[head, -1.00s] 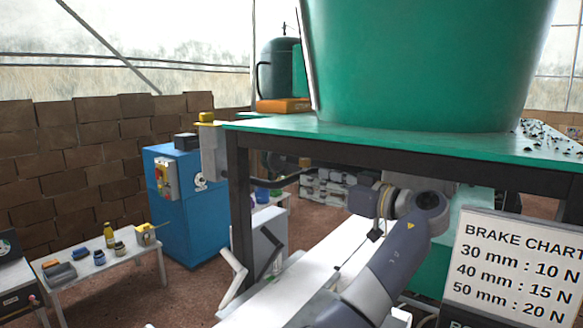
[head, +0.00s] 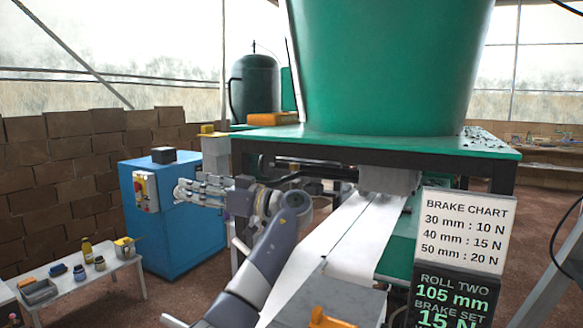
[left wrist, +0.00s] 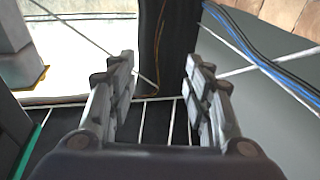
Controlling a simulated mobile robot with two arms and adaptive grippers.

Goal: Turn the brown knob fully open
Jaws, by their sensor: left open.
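I cannot make out a brown knob in either view. My left gripper (head: 181,191) reaches leftward in the head view, its open fingers in front of the blue cabinet (head: 178,225); I cannot tell the gap between them. A small panel with red and yellow parts (head: 146,192) is on the cabinet's left face, left of the fingertips. In the left wrist view the left gripper (left wrist: 160,68) has its two fingers spread with nothing between them. Beyond them are a dark upright strip, a grey panel and a dark lined surface. My right gripper is in neither view.
A green-topped table (head: 370,143) bears a large green tub (head: 385,65). A white paper strip (head: 335,240) runs beneath it. A brake chart sign (head: 464,228) stands at right. A low white bench (head: 75,285) with small items is at lower left. Blue and black cables (left wrist: 255,50) show in the wrist view.

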